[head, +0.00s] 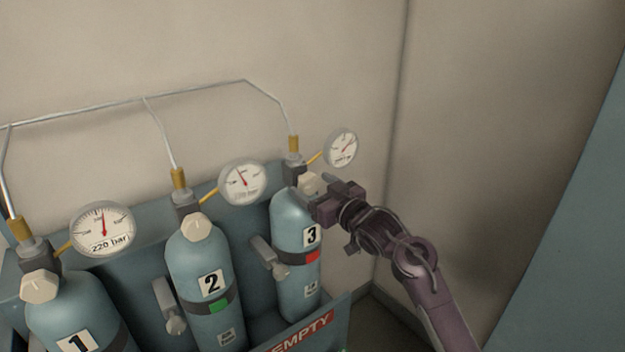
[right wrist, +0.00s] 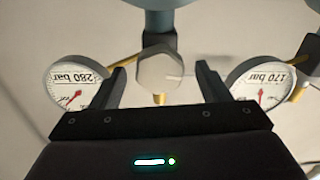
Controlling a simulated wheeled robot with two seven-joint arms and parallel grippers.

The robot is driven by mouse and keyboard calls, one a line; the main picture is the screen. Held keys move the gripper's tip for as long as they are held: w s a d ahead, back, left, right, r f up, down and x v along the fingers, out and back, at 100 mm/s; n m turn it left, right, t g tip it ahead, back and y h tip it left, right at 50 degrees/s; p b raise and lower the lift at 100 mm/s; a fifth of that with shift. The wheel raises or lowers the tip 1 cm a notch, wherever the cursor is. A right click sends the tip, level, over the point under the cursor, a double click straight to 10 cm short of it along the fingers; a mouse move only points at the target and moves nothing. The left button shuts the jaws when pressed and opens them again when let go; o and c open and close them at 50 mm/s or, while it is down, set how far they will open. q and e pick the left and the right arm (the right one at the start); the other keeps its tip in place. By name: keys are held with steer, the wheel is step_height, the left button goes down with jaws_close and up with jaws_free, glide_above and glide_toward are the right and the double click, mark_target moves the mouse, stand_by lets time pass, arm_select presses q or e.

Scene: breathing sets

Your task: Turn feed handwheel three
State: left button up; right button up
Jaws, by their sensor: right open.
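Feed handwheel three (head: 309,184) is a cream faceted knob on the valve atop the blue cylinder marked 3 (head: 297,225). My right gripper (head: 324,200) is at this knob, coming from the right. In the right wrist view, the handwheel (right wrist: 160,73) appears between the two open fingers (right wrist: 160,84), with a visible gap on each side. I cannot tell how deep it sits between them. In the head view the gripper partly hides the knob. My left gripper is not in view.
Cylinders 2 (head: 200,262) and 1 (head: 75,318) stand to the left with similar knobs. Gauge three (head: 341,147) sits close above my right gripper; gauge two (head: 243,182) is left. A thin pipe (head: 200,90) runs above. The wall to the right is clear.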

steer(key=shift+w+a, duration=0.4)
steer(key=shift+w, duration=0.2)
steer(key=shift+c, duration=0.4)
steer(key=c, duration=0.9)
steer(key=shift+f, duration=0.1)
steer(key=n+b, duration=0.2)
steer(key=n, duration=0.1)
steer(key=shift+f+b, duration=0.1)
steer(key=shift+b, duration=0.3)
steer(key=shift+n+b, duration=1.2)
steer(key=shift+n, duration=0.8)
